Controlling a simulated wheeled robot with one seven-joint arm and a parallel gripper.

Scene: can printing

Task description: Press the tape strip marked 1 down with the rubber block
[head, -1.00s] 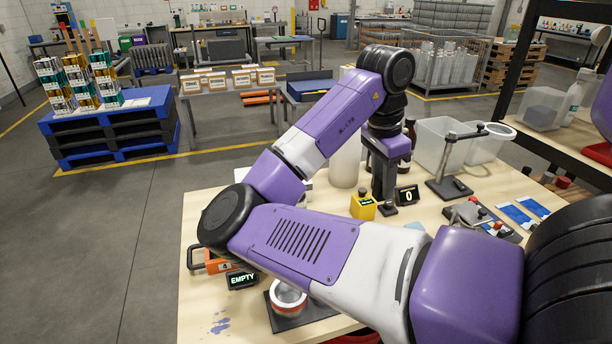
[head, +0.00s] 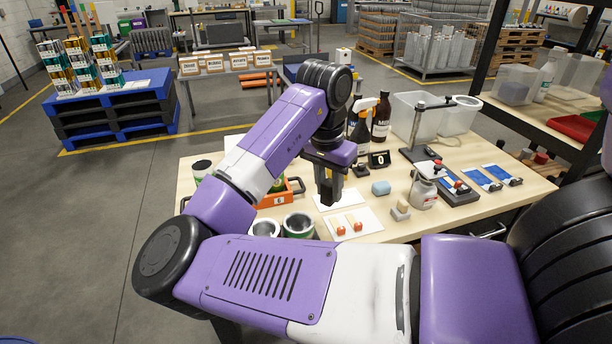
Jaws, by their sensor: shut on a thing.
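My gripper (head: 329,186) points down above the near middle of the wooden table. It is shut on a dark block (head: 329,197), which looks like the rubber block; the jaws and block are hard to tell apart at this size. Just below and to the right, a white sheet (head: 374,232) carries two pale strips with red ends, a left one (head: 337,223) and a right one (head: 353,221). These look like the tape strips, but no number is readable. The block appears apart from them. Another white sheet (head: 323,206) lies partly behind the gripper.
Bottles (head: 381,117) stand behind. Open cans (head: 298,225) and an orange tray (head: 277,219) are at left. My forearm covers the table's front.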

